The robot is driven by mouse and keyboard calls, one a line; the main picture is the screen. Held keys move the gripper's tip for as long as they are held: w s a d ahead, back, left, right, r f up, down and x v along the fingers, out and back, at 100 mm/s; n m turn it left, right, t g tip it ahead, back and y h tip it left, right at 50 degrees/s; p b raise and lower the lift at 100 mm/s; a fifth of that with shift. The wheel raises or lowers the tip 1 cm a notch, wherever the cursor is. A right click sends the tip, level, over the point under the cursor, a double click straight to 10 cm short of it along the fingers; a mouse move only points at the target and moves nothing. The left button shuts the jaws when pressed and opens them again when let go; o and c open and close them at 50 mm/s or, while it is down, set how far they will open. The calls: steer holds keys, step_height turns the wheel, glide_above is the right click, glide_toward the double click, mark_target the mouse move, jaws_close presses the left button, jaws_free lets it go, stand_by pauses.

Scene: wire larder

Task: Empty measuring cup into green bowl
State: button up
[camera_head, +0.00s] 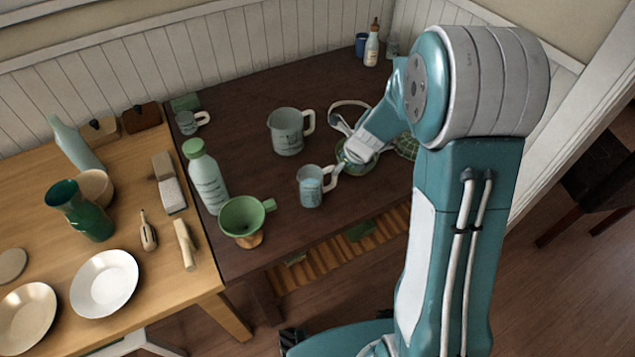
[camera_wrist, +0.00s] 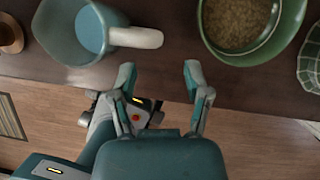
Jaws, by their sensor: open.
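A pale grey-blue measuring cup (camera_head: 311,190) with a white handle stands upright on the dark table. In the wrist view the measuring cup (camera_wrist: 62,28) is at upper left, its handle pointing right and a flat blue surface showing inside. The green bowl (camera_head: 352,168) is just right of it, partly hidden by my arm. In the wrist view the green bowl (camera_wrist: 284,45) is at upper right and holds brown, grainy contents. My gripper (camera_wrist: 158,79) is open and empty, its fingertips apart from the handle and between cup and bowl in the picture.
A larger measuring jug (camera_head: 287,132) stands behind the cup. A green funnel (camera_head: 243,217) and a pale green bottle (camera_head: 206,178) stand to the left. A checked green item (camera_wrist: 311,62) lies right of the bowl. The table's front edge is close to the cup.

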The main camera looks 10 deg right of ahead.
mark_target(333, 184)
steer(key=x, duration=0.6)
steer(key=shift+a, duration=0.45)
steer(key=shift+w+f, duration=0.3)
steer(key=shift+f, duration=0.3)
jaws_close()
